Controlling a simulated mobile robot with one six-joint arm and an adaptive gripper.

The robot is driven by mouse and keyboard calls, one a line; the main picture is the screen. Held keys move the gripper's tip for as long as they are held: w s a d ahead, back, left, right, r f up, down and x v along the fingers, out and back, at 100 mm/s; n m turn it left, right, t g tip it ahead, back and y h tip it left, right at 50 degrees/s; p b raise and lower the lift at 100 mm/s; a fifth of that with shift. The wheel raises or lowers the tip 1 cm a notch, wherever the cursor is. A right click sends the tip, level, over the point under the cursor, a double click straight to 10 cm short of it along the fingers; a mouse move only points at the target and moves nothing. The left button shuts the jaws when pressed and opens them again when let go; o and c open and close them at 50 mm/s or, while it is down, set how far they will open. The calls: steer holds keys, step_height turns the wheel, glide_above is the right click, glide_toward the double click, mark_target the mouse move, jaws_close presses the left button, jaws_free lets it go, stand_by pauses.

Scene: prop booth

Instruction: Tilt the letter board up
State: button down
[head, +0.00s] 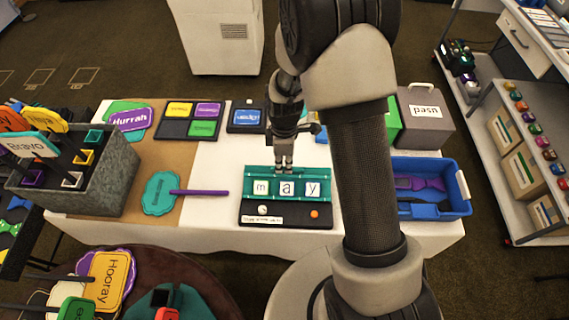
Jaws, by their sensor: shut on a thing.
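The letter board (252,174) is a teal panel carrying white letter tiles that read "m a y". It is set on a black base (290,220) with a round white knob, an orange button and a white label strip along its front. It sits at the front middle of the white table. My gripper (284,168) points down at the middle of the panel's far edge, above the "a" tile, and is shut on the board there. The exact contact between fingertips and edge is too small to make out. How far the panel is tilted is hard to tell from this high angle.
A teal sign on a purple stick (200,192) lies left of the board. A grey bin of signs (110,180) stands further left. A blue crate (460,207) is at the right, behind my arm. A grey box (425,120) and flat coloured panels (190,120) occupy the back.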

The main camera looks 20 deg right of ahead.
steer(key=shift+s+a+f, duration=0.1)
steer(key=shift+s+a, duration=0.05)
steer(key=shift+s, duration=0.4)
steer(key=shift+s+a+f, duration=0.1)
steer(key=shift+s, duration=0.4)
steer(key=c, duration=1.7)
jaws_free()
steer(key=shift+a+r, duration=0.1)
steer(key=shift+r, duration=0.05)
